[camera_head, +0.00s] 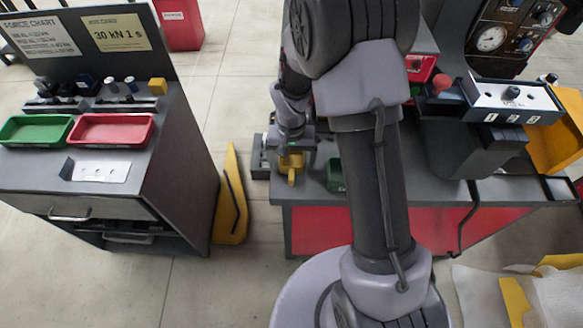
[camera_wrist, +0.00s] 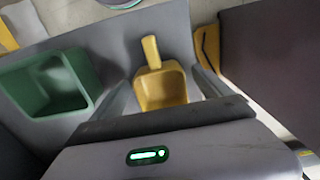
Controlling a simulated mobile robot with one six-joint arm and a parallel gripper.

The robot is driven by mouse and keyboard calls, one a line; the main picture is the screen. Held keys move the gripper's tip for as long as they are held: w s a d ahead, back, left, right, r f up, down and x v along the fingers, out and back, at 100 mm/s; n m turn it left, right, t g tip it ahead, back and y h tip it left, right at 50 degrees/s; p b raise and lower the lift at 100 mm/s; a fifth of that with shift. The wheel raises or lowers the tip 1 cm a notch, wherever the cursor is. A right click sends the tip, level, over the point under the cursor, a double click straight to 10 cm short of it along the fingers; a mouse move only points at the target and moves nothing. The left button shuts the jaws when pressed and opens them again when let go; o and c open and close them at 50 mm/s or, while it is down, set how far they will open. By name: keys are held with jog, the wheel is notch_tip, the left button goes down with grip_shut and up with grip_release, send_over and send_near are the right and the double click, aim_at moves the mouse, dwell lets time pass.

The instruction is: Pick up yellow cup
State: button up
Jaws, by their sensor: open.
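The yellow cup (camera_wrist: 160,88) looks like a small scoop with a stubby handle that points to the top of the wrist view. It lies on the grey table top (camera_wrist: 115,45). In the wrist view my gripper (camera_wrist: 163,75) has its two fingers apart, one on each side of the cup; I cannot tell whether they touch it. In the head view the cup (camera_head: 291,164) shows at the table's left end, right under my gripper (camera_head: 290,150), which partly covers it.
A green bin (camera_wrist: 47,82) stands left of the cup in the wrist view; in the head view it is partly behind my arm. A dark bench with a green tray (camera_head: 36,131) and a red tray (camera_head: 112,131) stands at left. A yellow floor stand (camera_head: 231,198) fills part of the gap.

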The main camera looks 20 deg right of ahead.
jog(key=shift+r, duration=0.15)
jog(key=shift+c, duration=0.4)
jog(key=c, duration=1.6)
